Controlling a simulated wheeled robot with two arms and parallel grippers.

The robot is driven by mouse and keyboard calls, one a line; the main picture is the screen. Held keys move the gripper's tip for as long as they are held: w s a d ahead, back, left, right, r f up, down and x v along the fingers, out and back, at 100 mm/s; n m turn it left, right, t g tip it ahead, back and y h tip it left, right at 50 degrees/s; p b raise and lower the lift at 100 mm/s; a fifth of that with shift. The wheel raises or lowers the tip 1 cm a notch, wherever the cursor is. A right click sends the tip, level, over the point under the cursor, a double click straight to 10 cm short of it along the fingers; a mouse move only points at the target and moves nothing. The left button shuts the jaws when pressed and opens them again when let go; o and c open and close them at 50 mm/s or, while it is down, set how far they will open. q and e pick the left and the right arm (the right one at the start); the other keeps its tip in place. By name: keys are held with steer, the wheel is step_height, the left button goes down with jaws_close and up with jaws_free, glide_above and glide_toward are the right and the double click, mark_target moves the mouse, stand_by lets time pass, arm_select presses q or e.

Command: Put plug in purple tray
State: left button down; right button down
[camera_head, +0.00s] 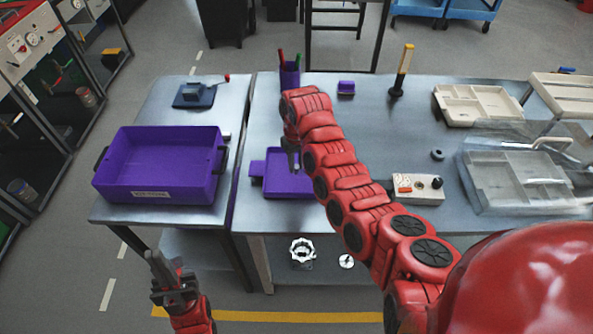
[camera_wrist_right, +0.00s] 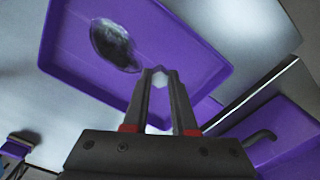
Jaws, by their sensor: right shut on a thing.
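The small purple tray (camera_head: 272,187) lies on the middle table in the head view, partly hidden by my right arm. It fills the upper middle of the right wrist view (camera_wrist_right: 200,58). My right gripper (camera_head: 292,160) is above the tray's left part, pointing down. In the right wrist view its fingers (camera_wrist_right: 160,82) are shut on a small, pale, hexagonal piece, which looks like the plug (camera_wrist_right: 160,78). A dark grey oval patch or object (camera_wrist_right: 116,45) shows on the tray floor. My left gripper (camera_head: 160,268) is low in front of the left table; its finger gap is unclear.
A large purple bin (camera_head: 150,195) stands on the left table. A purple pen cup (camera_head: 289,75), a small purple box (camera_head: 346,88), a yellow-handled tool (camera_head: 402,70) and a beige control box (camera_head: 418,188) are on the middle table. Pale divided trays (camera_head: 480,104) stand right.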

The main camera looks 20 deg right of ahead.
mark_target(296, 167)
step_height(296, 167, down, 3)
steer(key=shift+r+p, duration=0.15)
steer(key=shift+p, duration=0.7)
steer(key=shift+s+f, duration=0.1)
steer(key=shift+f, duration=0.35)
steer(key=shift+f, duration=0.15)
steer(key=c, duration=0.7)
jaws_free()
